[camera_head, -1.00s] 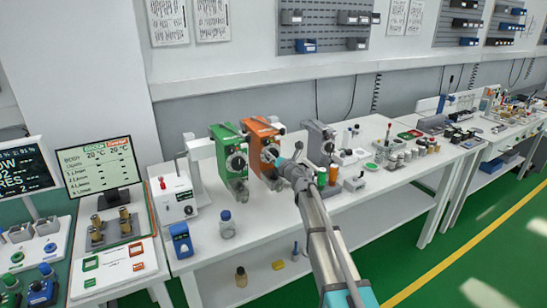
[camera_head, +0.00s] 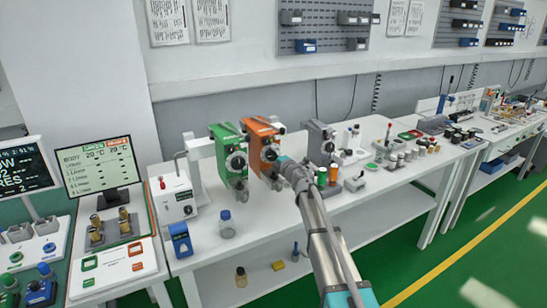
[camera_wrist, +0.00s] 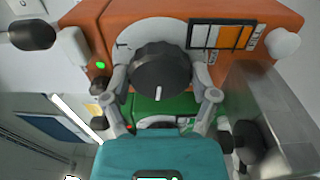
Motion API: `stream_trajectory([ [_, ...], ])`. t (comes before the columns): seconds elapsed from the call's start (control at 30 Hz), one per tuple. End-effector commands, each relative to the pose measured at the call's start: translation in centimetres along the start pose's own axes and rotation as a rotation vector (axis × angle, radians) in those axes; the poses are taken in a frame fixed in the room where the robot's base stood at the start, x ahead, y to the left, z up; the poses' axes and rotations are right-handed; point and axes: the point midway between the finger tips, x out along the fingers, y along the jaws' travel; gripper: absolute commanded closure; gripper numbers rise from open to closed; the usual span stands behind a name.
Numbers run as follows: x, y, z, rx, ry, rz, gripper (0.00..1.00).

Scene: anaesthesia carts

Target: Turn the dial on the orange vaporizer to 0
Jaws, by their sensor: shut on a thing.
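The orange vaporizer (camera_head: 262,128) stands between a green and a grey one on the white bench. In the wrist view its orange housing (camera_wrist: 90,22) fills the top. Its black ribbed dial (camera_wrist: 160,66) sits on a pale round plate, with a white line on its rim pointing toward the bottom of the picture. The plate's printed scale is too small to read. My gripper (camera_wrist: 165,90) has one finger on each side of the dial and is shut on it. In the head view my gripper (camera_head: 281,164) is at the orange vaporizer's front, its fingertips hard to make out.
A blue-capped bottle (camera_head: 226,224) stands at the bench front. The bench surface (camera_head: 265,215) right of the bottle is largely clear.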

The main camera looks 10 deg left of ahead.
Motion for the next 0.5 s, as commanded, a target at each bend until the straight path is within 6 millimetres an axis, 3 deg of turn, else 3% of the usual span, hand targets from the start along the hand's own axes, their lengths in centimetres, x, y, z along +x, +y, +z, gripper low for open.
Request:
stream_trajectory([
  [0.5, 0.13, -0.09, 0.02, 0.491, 0.0, 0.021, 0.72],
])
